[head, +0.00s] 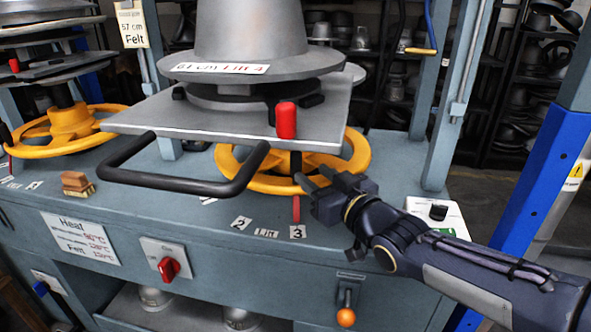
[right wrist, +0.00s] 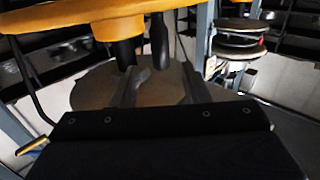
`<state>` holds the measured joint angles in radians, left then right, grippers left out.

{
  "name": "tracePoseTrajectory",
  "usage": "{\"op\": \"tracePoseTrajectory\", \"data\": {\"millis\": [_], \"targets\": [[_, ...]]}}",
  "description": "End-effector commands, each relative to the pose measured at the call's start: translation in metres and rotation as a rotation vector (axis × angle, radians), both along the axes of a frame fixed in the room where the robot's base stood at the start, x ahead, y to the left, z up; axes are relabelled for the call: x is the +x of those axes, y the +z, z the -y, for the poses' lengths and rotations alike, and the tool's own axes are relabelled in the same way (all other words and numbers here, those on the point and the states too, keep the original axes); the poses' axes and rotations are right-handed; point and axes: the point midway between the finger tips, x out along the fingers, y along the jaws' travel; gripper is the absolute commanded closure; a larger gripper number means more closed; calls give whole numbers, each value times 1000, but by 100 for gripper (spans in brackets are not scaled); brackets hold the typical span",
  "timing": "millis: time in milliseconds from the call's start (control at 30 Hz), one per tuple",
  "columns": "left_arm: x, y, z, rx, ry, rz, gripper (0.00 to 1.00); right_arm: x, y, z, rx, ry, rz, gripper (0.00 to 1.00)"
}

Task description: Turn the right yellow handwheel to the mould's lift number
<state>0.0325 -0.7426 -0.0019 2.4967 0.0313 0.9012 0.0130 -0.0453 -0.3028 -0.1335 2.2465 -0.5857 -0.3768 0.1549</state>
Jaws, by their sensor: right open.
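The right yellow handwheel (head: 357,152) sits on the grey-blue bench under a metal plate (head: 230,118), which hides much of it. The grey hat mould (head: 245,40) on that plate has a label (head: 220,68) reading "61 cm Lift 4". A red pointer (head: 296,209) stands below the wheel's front, near the number 3 plate (head: 298,231); a number 2 plate (head: 241,223) lies to its left. Contact cannot be told. In the right wrist view, yellow wheel (right wrist: 70,14) shows above the fingers (right wrist: 163,88).
A black bar handle (head: 185,182) juts from the plate's front left. A red knob (head: 286,120) stands on the plate's front. A blue post rises at right.

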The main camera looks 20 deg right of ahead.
Motion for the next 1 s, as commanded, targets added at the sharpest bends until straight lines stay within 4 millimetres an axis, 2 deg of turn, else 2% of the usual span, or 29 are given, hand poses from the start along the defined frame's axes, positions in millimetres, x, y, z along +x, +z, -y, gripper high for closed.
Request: {"op": "tracePoseTrajectory", "data": {"millis": [300, 500, 867, 1000], "targets": [[0, -3, 0, 0, 0, 1, 64, 46, 0, -6, -1, 0, 0, 59], [0, -3, 0, 0, 0, 1, 64, 69, 2, -9, -1, -1, 2, 59], [0, -4, 0, 0, 0, 0, 64, 75, 2, -10, 0, -1, 2, 59], [0, -4, 0, 0, 0, 0, 64, 74, 2, -10, 0, -2, 2, 77]]}}
